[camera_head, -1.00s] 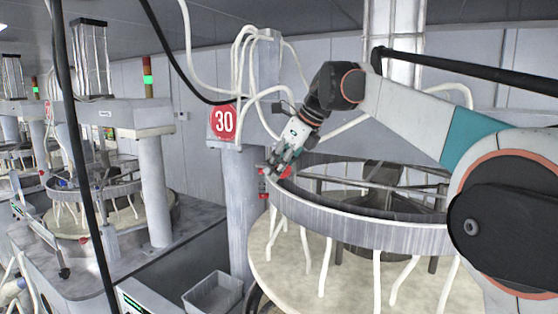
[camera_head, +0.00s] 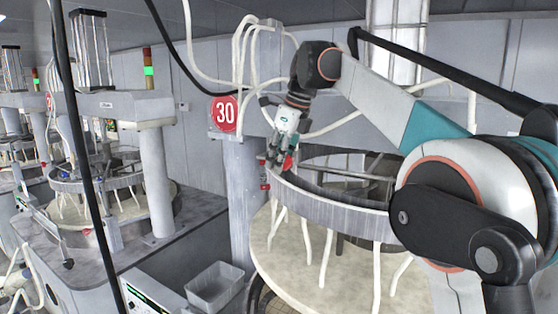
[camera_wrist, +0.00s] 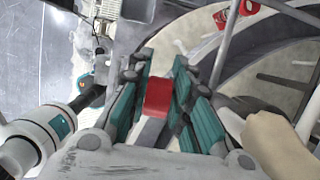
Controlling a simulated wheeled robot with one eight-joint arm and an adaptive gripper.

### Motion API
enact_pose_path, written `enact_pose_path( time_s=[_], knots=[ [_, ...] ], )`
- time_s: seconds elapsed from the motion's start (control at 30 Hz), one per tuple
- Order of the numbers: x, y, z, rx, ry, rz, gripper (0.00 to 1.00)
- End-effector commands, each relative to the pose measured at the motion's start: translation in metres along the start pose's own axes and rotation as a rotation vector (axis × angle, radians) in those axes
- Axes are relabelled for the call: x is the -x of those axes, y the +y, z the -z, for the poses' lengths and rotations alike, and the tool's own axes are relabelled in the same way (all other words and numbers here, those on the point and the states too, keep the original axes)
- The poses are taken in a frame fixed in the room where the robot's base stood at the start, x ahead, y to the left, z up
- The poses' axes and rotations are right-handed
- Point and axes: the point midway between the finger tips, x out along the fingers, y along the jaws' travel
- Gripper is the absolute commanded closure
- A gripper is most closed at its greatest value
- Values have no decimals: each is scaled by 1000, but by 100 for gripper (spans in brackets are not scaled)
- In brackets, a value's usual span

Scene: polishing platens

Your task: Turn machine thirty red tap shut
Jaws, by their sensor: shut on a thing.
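The red tap (camera_wrist: 158,98) shows between the two teal-padded fingers of my gripper (camera_wrist: 161,82) in the wrist view. My gripper is shut on it, with one finger on each side. In the head view my gripper (camera_head: 279,158) points down at the rim of the round machine, just right of the grey column with the red "30" sign (camera_head: 224,113). A bit of the red tap (camera_head: 288,162) shows beside the fingers there. The fingers hide most of the tap and its pipe, so its exact angle is hard to tell.
Other red fittings (camera_wrist: 221,20) show at the top of the wrist view. The ring (camera_head: 335,212) of the machine, with white hoses, lies below and right of my gripper. A grey bin (camera_head: 214,286) stands below the column. White hoses hang above.

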Motion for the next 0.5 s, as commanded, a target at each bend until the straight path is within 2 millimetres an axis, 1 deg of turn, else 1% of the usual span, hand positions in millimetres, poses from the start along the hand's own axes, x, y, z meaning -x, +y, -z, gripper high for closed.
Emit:
enact_pose_path(
  time_s=[0.03, 0.07, 0.1, 0.4, 0.5],
  knots=[
    [0, 0, 0, 0, 0, 0, 76],
    [0, 0, 0, 0, 0, 0, 69],
    [0, 0, 0, 0, 0, 0, 60],
    [0, 0, 0, 0, 0, 0, 60],
    [3, 0, 0, 0, 0, 0, 60]
  ],
)
